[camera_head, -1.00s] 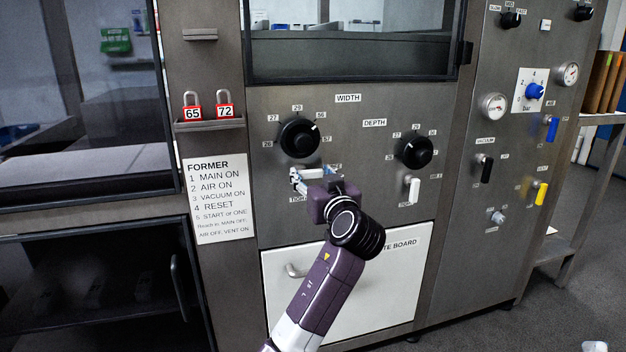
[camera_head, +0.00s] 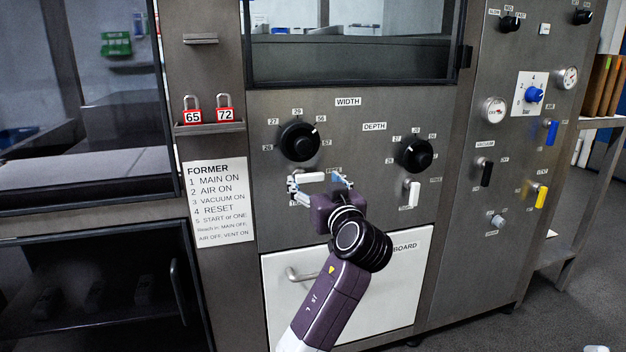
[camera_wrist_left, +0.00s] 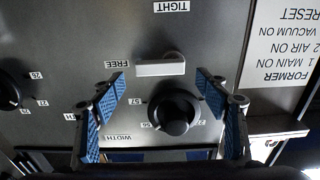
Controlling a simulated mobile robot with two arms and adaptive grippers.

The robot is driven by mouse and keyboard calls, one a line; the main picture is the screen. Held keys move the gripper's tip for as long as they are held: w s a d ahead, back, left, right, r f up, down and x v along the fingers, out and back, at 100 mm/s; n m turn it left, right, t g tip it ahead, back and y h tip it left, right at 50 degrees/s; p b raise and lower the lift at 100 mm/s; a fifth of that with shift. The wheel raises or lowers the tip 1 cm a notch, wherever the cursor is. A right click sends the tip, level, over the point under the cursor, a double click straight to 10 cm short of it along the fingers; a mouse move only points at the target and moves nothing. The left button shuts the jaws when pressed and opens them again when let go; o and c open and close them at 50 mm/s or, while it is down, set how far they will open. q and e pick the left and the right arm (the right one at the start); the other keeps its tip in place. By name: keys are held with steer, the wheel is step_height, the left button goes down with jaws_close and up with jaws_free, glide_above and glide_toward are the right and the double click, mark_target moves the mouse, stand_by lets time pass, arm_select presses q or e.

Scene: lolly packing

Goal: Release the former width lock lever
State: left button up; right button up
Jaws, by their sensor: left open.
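The white width lock lever (camera_head: 312,177) lies about horizontal below the black width knob (camera_head: 300,141). In the wrist view, which is upside down, the lever (camera_wrist_left: 160,68) has one end near the FREE label (camera_wrist_left: 117,63); the TIGHT label (camera_wrist_left: 172,6) is farther off. My left gripper (camera_head: 320,183) is open in front of the panel. Its blue-padded fingers (camera_wrist_left: 164,90) stand apart to either side of the lever and knob in the wrist view. Nothing is between the pads that I can see held; whether a finger touches the lever I cannot tell. My right gripper is not in view.
The depth knob (camera_head: 415,155) and its upright white lever (camera_head: 413,194) are to the right. A white board with a handle (camera_head: 300,275) is below. A small shelf (camera_head: 209,127) with red padlocks is at the left.

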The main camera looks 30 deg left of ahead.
arm_select(q)
steer(key=v, duration=1)
steer(key=shift+a, duration=0.1)
